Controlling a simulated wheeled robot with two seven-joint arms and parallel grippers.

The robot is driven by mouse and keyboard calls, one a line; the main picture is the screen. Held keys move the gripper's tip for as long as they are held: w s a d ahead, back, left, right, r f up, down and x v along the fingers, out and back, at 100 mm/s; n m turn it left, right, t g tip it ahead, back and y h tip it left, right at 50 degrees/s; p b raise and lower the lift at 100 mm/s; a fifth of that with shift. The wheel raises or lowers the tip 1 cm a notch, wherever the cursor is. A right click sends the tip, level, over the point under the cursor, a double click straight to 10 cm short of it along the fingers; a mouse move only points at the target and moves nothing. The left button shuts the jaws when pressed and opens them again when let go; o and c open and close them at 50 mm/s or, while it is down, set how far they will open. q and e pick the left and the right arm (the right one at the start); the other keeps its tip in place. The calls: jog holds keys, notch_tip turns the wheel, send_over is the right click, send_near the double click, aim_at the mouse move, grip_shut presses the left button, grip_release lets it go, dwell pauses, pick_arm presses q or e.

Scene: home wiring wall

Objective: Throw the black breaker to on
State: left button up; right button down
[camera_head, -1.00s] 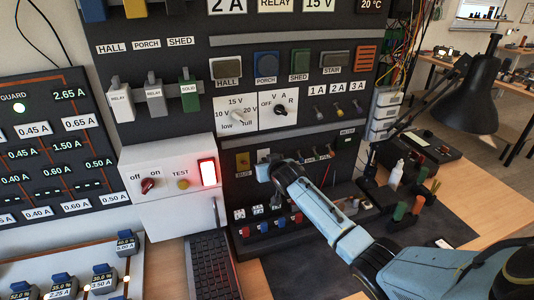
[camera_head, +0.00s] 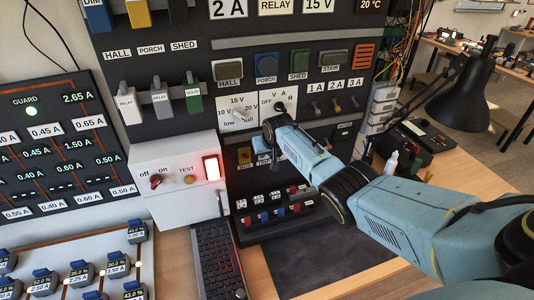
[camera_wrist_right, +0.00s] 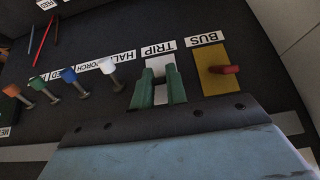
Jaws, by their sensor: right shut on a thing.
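My right gripper (camera_head: 269,130) reaches in from the right to the dark wall panel, above the lower switch row. In the right wrist view, which shows the panel upside down, its two green fingers (camera_wrist_right: 159,88) straddle the white plate of the switch labelled TRIP (camera_wrist_right: 160,68). They are shut on a part there that is mostly hidden between them. I cannot make out a black breaker handle. A black block (camera_head: 178,11) is cut by the top edge in the head view. My left gripper is out of view.
The yellow BUS plate (camera_wrist_right: 213,72) with a red lever is beside TRIP. Several coloured toggles (camera_wrist_right: 68,75) stand on its other side. A white box (camera_head: 175,180) with a red lit switch stands left of the panel. A black lamp (camera_head: 468,95) is at right.

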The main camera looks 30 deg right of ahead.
dwell(0.6)
jog(key=c, duration=1.4)
grip_release()
jog(key=shift+s+r+p, duration=0.2)
jog(key=shift+r+p, duration=0.2)
jog(key=shift+r, duration=0.15)
jog(key=p+v, duration=0.1)
jog(key=v, duration=1.1)
jog(key=shift+r+p, duration=0.15)
jog(key=shift+p, duration=0.2)
